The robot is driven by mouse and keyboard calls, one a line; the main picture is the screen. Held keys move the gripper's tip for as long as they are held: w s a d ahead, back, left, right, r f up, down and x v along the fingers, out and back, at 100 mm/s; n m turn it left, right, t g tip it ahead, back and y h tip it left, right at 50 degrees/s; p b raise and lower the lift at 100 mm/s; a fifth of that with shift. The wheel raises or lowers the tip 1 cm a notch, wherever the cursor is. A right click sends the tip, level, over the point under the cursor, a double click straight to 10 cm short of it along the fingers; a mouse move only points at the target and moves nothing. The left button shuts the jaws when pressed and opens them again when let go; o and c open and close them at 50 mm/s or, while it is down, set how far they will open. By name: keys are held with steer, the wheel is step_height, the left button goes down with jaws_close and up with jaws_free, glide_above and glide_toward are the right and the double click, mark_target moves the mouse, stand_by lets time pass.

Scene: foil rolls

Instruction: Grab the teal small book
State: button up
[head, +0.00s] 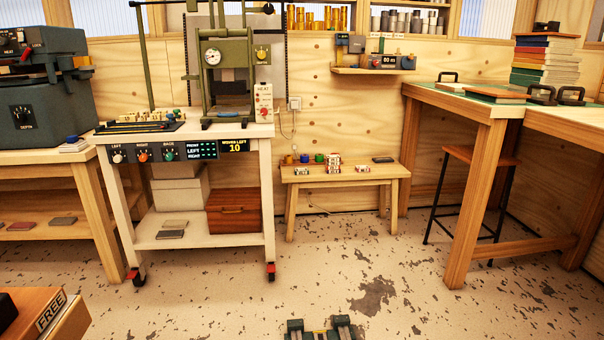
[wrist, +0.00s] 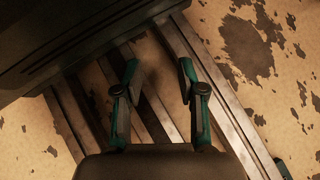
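I cannot single out a teal small book with certainty. A stack of books (head: 545,60) in red, blue, green and pale colours stands on the right workbench; some lower ones look green or teal, but the spines are too small to tell. My gripper (wrist: 158,68) is open and empty in the wrist view, its two dark and teal fingers apart above metal rails and floor. It is far from the book stack. Dark green parts of my arm's end show at the bottom edge of the head view, mostly cut off.
A press (head: 228,75) stands on a white cart (head: 262,150). A low wooden bench (head: 345,175) holds small items. The right workbench (head: 455,103) has a stool (head: 475,158) beneath it. A "FREE" box (head: 52,312) is at bottom left. The middle floor is clear.

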stand_by(0.4)
steer(key=o, duration=1.2)
steer(key=shift+c, duration=0.2)
steer(key=shift+r, duration=0.1)
